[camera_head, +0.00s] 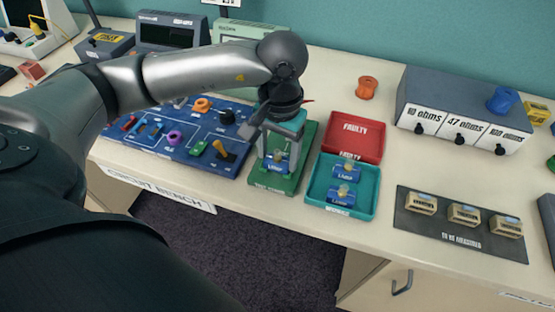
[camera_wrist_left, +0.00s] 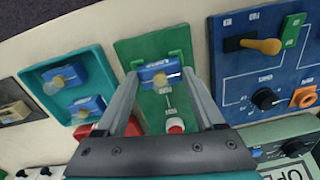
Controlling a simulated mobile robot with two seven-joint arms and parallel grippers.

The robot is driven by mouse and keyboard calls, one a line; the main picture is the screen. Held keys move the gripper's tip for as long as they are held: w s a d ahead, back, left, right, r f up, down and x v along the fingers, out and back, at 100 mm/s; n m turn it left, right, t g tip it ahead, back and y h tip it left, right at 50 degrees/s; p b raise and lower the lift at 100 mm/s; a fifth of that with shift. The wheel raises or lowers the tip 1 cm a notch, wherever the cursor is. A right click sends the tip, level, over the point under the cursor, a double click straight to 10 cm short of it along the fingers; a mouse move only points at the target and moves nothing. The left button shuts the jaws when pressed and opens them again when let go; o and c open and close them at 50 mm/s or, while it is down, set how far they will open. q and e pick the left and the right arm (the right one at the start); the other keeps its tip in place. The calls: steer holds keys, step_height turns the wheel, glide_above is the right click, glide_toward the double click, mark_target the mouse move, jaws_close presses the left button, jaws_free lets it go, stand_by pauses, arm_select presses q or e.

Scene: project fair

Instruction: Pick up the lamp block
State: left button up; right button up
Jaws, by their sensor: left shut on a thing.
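A blue lamp block (camera_head: 277,168) with a pale label is at the green test board (camera_head: 271,184). My left gripper (camera_head: 279,157) reaches down over the board and is shut on this block. In the left wrist view the block (camera_wrist_left: 160,75) sits between the two fingers, over the green board (camera_wrist_left: 150,48). I cannot tell whether it touches the board. Two more lamp blocks, one nearer (camera_head: 341,196) and one farther (camera_head: 347,171), lie in the teal tray (camera_head: 317,183) just to the right. My right gripper is not in view.
A red tray (camera_head: 369,128) marked FAULTY adjoins the teal tray at the back. A blue circuit board (camera_head: 180,148) with several parts lies left. A dark mat (camera_head: 415,222) with beige blocks and a resistor rack (camera_head: 440,92) stand right. Tabletop near the orange spool (camera_head: 366,88) is clear.

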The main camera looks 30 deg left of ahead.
mark_target(278, 150)
arm_select(q)
steer(key=c, duration=0.3)
step_height(278, 150, up, 20)
steer(key=p, duration=0.4)
steer(key=shift+r+p, duration=1.25)
steer(key=shift+r, duration=0.25)
